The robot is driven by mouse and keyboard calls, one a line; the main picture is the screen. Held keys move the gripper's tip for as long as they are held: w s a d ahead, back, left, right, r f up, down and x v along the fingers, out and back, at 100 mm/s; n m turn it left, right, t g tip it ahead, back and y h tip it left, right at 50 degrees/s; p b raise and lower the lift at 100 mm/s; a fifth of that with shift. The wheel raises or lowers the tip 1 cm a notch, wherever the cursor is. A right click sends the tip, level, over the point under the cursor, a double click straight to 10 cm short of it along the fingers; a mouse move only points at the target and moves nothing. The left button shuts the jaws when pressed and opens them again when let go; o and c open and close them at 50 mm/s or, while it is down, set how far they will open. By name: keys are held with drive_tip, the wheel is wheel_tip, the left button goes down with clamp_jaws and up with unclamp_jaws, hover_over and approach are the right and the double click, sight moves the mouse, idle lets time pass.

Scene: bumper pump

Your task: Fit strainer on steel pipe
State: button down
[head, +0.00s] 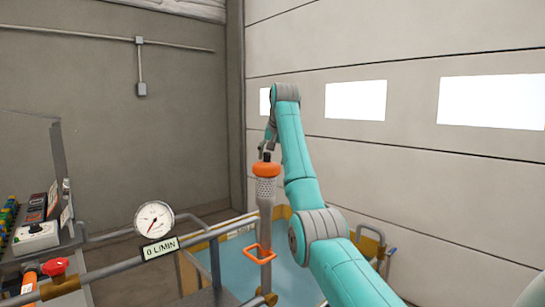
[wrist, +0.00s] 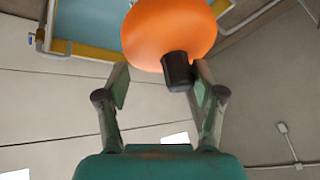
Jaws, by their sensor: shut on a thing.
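The strainer (head: 265,190) is a grey perforated cylinder with an orange cap, upright in the head view. My gripper (head: 265,156) is above it, shut on the dark knob on the cap. The wrist view shows the orange cap (wrist: 168,28) and the knob between my fingers (wrist: 160,86); the cap hides the rest of the strainer. The grey steel pipe (head: 265,225) stands upright directly below the strainer, in line with it in the head view. I cannot tell whether the strainer is seated on it or only in front of or above it.
An orange handle (head: 259,254) sits on the pipe's side. A blue-floored basin with yellow edges (head: 225,262) lies around and behind it. A gauge (head: 154,220) with a 0 L/MIN label and grey rails stand to the left. The air above is clear.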

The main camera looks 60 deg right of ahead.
drive_tip(key=c, duration=1.9)
unclamp_jaws()
drive_tip(key=shift+f, duration=1.1)
drive_tip(key=o, duration=1.9)
drive_tip(key=shift+s, duration=0.1)
drive_tip(key=shift+c, duration=0.2)
drive_tip(key=shift+r, duration=0.1)
drive_tip(key=shift+r, duration=0.15)
drive_tip(key=shift+r, duration=3.9)
